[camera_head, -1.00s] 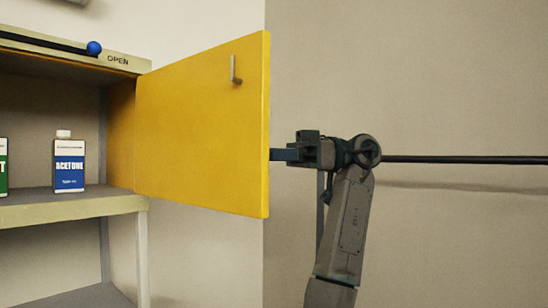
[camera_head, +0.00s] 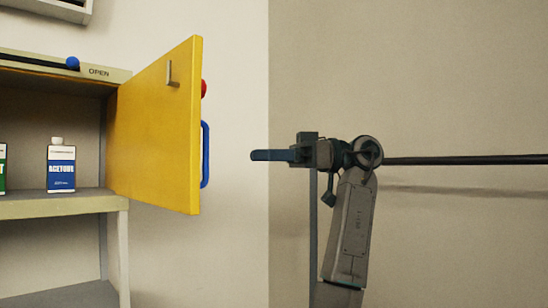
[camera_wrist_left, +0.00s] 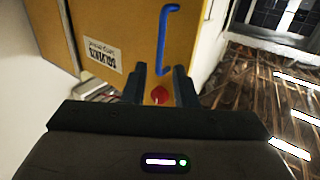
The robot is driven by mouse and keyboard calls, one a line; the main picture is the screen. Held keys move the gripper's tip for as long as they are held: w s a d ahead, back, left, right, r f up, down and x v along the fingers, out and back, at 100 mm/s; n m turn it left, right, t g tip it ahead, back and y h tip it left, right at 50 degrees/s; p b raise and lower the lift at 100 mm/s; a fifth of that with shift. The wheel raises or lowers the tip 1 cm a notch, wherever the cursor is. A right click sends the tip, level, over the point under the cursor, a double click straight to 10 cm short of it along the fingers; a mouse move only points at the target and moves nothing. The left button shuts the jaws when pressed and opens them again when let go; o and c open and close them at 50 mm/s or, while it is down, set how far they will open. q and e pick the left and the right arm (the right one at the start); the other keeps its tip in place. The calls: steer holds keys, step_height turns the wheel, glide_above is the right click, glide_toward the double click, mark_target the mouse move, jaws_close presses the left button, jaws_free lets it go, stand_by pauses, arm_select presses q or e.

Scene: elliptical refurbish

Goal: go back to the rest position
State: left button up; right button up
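My left gripper (camera_head: 252,155) is in the middle of the head view, its fingers pointing left at the yellow door (camera_head: 155,125). A clear gap separates the fingertips from the door. In the left wrist view, the two fingers of the left gripper (camera_wrist_left: 160,82) are apart with nothing held between them. Beyond them are the door's blue handle (camera_wrist_left: 164,40) and a red knob (camera_wrist_left: 159,95). My right gripper is in neither view.
The door stands open on a cabinet with a shelf (camera_head: 60,204). An acetone bottle (camera_head: 61,170) and a partly cut-off green bottle (camera_head: 2,170) stand on it. A grey hook (camera_head: 171,75) is on the door's inner face. Bare wall lies behind my arm.

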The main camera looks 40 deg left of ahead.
arm_select(q)
steer(key=shift+s+a, duration=0.15)
steer(key=shift+s, duration=0.05)
steer(key=shift+w, duration=0.1)
